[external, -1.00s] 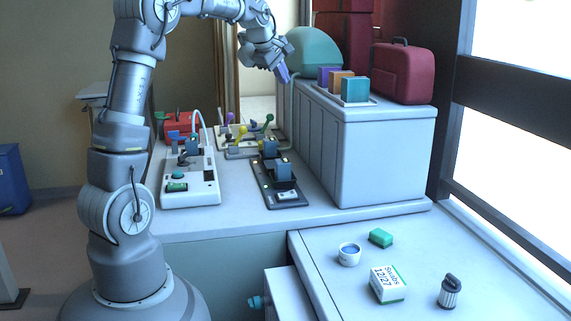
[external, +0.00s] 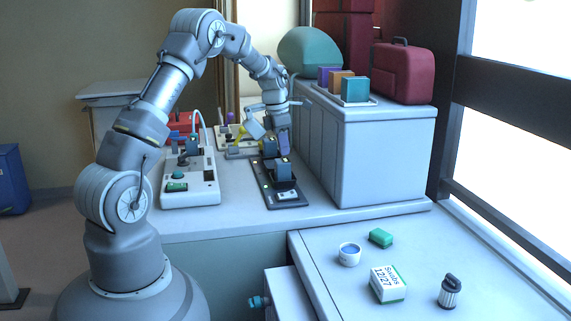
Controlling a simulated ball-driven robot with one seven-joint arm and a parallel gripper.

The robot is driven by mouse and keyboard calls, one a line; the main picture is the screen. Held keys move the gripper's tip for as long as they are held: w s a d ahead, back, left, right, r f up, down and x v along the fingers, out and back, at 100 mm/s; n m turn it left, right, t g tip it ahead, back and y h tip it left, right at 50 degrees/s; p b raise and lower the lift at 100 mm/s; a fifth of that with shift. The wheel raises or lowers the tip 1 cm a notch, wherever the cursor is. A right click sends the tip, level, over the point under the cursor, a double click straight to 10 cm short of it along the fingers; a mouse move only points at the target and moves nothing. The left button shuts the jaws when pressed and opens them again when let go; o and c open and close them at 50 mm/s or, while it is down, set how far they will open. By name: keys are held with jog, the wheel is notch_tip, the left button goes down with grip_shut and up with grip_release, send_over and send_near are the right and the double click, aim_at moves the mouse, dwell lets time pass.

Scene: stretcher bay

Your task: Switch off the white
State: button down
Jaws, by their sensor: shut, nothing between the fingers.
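A white switch unit (external: 203,192) lies on the counter in the external view, with a green part at its front, a blue upright part further back and a pale cable looping up from it. A dark switch panel (external: 290,203) lies to its right, with blue upright parts and a small white piece near its front. My gripper (external: 283,152) is shut and empty, pointing down over the far part of the dark panel, to the right of the white unit. Whether it touches the panel I cannot tell. The switch positions are too small to read.
A pale panel with a yellow lever (external: 241,139) lies behind, partly hidden by my arm. A large grey-white cabinet (external: 385,160) stands close on the right, bearing a red case (external: 404,75) and coloured boxes. Bare counter (external: 235,220) lies in front of the panels.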

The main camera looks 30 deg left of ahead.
aim_at(291, 192)
jog(key=f+b, duration=0.1)
jog(key=f, duration=0.3)
jog(key=w+d+f+b, duration=0.1)
jog(key=f, duration=0.3)
jog(key=f+b, duration=0.2)
jog(key=f, duration=0.3)
jog(key=shift+w+d, duration=0.2)
jog(key=shift+w, duration=0.05)
